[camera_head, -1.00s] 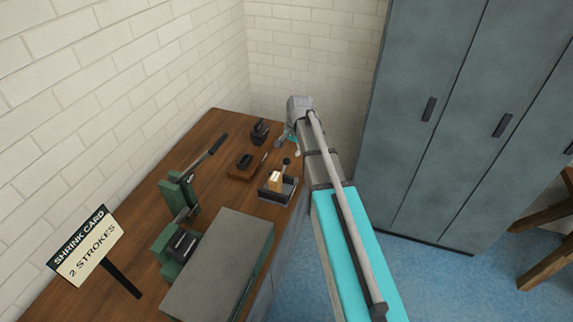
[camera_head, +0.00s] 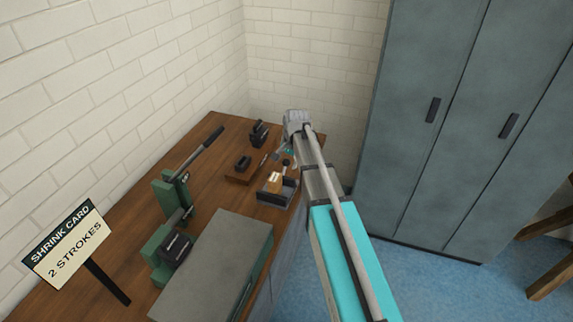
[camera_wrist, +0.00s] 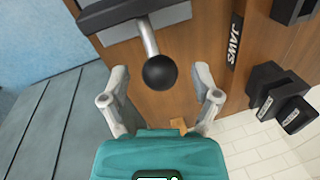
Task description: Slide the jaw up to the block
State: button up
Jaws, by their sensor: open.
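A small dark vise (camera_head: 278,197) stands near the table's right edge, with a light wooden block (camera_head: 274,180) in it. A lever with a black ball knob (camera_head: 287,162) rises beside the block. In the wrist view the knob (camera_wrist: 160,72) sits on a metal rod that runs up to a dark part of the fixture (camera_wrist: 125,12). My gripper (camera_head: 286,153) is just above the knob. In the wrist view my gripper (camera_wrist: 160,82) is open, with one finger on each side of the knob and gaps between. The block's contact with the jaw is too small to tell.
A green lever press (camera_head: 172,205) and a grey flat-topped box (camera_head: 215,262) stand nearer on the table. Small dark fixtures (camera_head: 259,133) (camera_head: 243,163) stand behind the vise. A "JAWS" label (camera_wrist: 234,42) lies on the wood. Grey lockers (camera_head: 450,120) stand to the right.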

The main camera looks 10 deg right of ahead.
dwell(0.3)
grip_shut()
jog(key=shift+s+a, duration=0.4)
jog(key=shift+s, duration=0.2)
jog(key=shift+s+a, duration=0.35)
jog(key=shift+s, duration=0.25)
grip_release()
jog(key=shift+w, duration=0.15)
